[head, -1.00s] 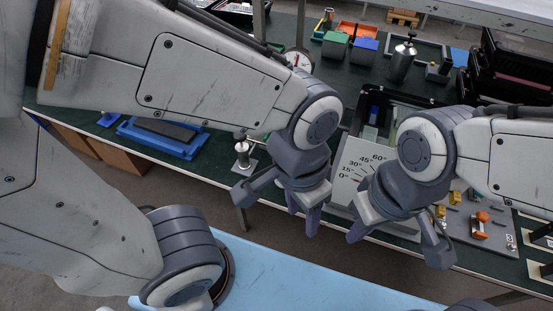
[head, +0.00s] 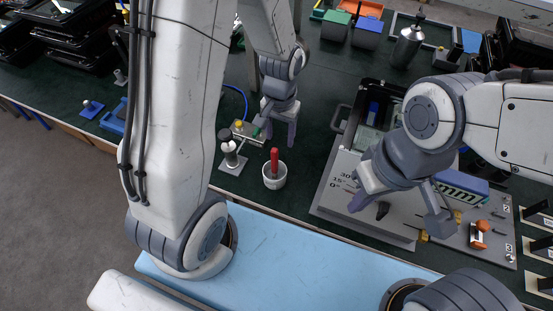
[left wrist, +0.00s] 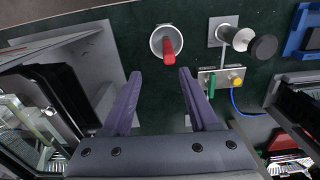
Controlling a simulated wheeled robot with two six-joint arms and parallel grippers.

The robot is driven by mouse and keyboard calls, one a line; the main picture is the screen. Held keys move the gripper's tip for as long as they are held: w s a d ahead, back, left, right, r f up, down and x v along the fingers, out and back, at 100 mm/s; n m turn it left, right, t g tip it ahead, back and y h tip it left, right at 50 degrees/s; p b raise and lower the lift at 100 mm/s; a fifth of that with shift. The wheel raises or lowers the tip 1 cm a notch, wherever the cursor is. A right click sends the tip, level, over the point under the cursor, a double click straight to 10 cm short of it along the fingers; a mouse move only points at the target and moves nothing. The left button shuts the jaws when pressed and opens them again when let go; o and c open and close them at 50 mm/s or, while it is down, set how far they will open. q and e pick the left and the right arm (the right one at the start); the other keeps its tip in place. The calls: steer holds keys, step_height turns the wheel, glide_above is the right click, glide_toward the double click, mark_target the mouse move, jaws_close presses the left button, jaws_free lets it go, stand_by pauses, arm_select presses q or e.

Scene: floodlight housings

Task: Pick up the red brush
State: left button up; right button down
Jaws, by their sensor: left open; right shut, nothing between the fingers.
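The red brush (head: 274,157) stands handle-up in a small white cup (head: 276,180) on the green bench, near its front edge. In the left wrist view, the red brush (left wrist: 169,52) leans in the cup (left wrist: 156,38), just beyond and between my fingertips; its lower end is hidden in the cup. My left gripper (head: 279,132) is open and empty, behind the cup in the head view, and apart from the brush. Its two fingers also show in the left wrist view (left wrist: 159,76). My right gripper (head: 357,203) is shut and empty over the grey angle-marked plate.
A metal post with a dark knob (head: 231,155) stands left of the cup. A small fixture with green and yellow parts (head: 245,130) is close behind. The grey angle plate (head: 335,200) lies to the right. A light-blue surface (head: 290,250) is in front.

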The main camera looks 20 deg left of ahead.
mark_target(275, 150)
arm_select(q)
steer(key=f, duration=0.4)
steer(key=a+f, duration=0.1)
steer(key=f, duration=0.1)
steer(key=shift+w+f+p, duration=0.1)
steer(key=shift+f+p, duration=0.05)
steer(key=shift+p, duration=0.15)
steer(key=shift+a+f+p, duration=0.15)
steer(key=shift+f+p, duration=0.15)
steer(key=shift+f, duration=0.25)
steer(key=f, duration=0.1)
steer(key=f+p, duration=0.1)
steer(key=f, duration=0.1)
steer(key=shift+s+a, duration=0.15)
steer(key=shift+s, duration=0.05)
steer(key=shift+f, duration=0.55)
jaws_close()
